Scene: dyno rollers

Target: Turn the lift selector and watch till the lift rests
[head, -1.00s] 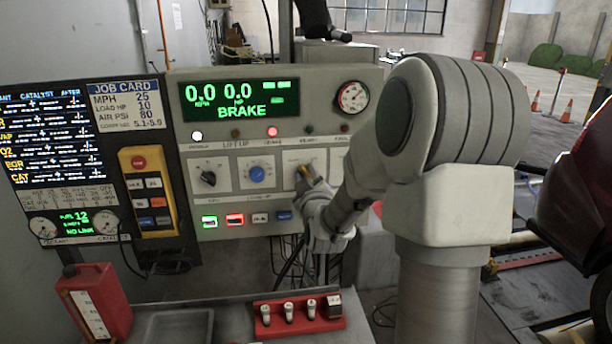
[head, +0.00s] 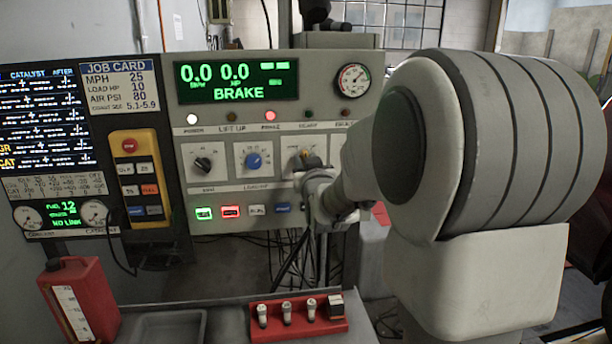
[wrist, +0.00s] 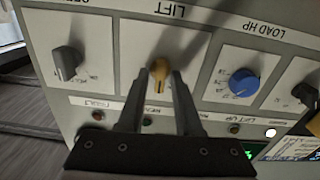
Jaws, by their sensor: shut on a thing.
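The lift selector is a yellow knob (wrist: 160,70) on a white plate marked LIFT in the wrist view, where the panel appears upside down. My gripper (wrist: 159,84) has its two dark fingers on either side of the knob, shut on it. In the head view my gripper (head: 308,172) is at the panel's third plate, and the lift selector (head: 305,154) shows just above it, partly hidden. On the control panel (head: 225,140) the display (head: 232,81) reads 0.0, 0.0 and BRAKE. The lift-up lamp (head: 232,117) looks dark. The lift itself cannot be made out.
A blue knob (head: 253,160) and a black knob (head: 203,165) sit left of my gripper. Lit buttons line the panel's lower edge. A red rack (head: 298,316) and a red jug (head: 80,302) stand below. My arm covers the right side.

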